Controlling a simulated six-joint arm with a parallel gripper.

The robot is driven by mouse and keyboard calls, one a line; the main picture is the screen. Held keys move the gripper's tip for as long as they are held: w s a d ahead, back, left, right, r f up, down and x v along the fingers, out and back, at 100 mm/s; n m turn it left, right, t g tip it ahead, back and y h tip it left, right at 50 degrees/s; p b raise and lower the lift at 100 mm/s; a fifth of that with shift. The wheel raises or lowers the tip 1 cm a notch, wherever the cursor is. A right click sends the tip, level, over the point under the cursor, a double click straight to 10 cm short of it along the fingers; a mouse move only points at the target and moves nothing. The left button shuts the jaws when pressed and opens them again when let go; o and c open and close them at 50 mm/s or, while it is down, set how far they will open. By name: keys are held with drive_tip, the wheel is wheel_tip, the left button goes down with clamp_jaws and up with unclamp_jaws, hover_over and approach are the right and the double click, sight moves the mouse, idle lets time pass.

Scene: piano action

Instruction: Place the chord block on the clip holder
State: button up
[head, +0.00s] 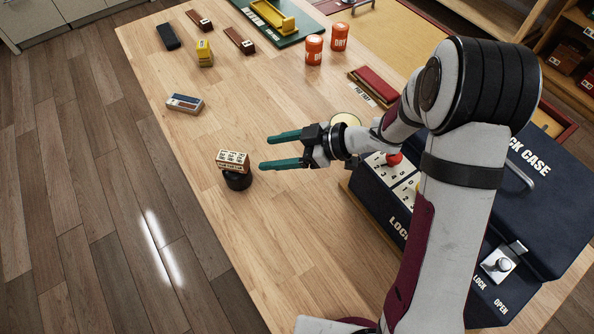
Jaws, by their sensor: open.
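A small wood-coloured block with rows of dark marks on its faces (233,161) looks like the chord block. How high the fingers are over the table is hard to tell.
A dark lock case (480,210) stands at the right, partly behind my arm. Orange tins (314,50), a red pad (378,84) and a yellow piece (275,18) on a green board lie farther back. A grey-blue item (185,103) lies at the left. The table front is clear.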

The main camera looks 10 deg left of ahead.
drive_tip(key=w+d+r+m+t+h, duration=0.55)
drive_tip(key=w+d+t, duration=0.2)
drive_tip(key=w, duration=0.25)
drive_tip(key=d+r+m+t+h, duration=0.25)
drive_tip(key=d+m+h, duration=0.2)
drive_tip(key=d, duration=0.45)
drive_tip(key=s+d+m+g+h, duration=0.1)
drive_tip(key=s+d+m, duration=0.2)
drive_tip(key=s, duration=0.2)
drive_tip(key=s+d+m+g+h, duration=0.2)
drive_tip(key=s+d+m, duration=0.1)
drive_tip(key=s, duration=0.2)
drive_tip(key=s+d+r+m+g+h, duration=0.1)
drive_tip(key=s+d+m+g, duration=0.1)
drive_tip(key=s, duration=0.3)
drive_tip(key=shift+s+d+m, duration=0.4)
drive_tip(key=shift+d+m, duration=0.3)
drive_tip(key=shift+d, duration=0.15)
drive_tip(key=s+a+m+g+y, duration=0.1)
drive_tip(key=s+a+m+g, duration=0.1)
drive_tip(key=s, duration=0.6)
drive_tip(key=s+a+m+g+y, duration=0.2)
drive_tip(key=s+a, duration=0.3)
drive_tip(key=s, duration=0.3)
drive_tip(key=shift+s+a+g+y, duration=0.2)
drive_tip(key=shift+g+y, duration=0.1)
drive_tip(key=shift+g, duration=0.3)
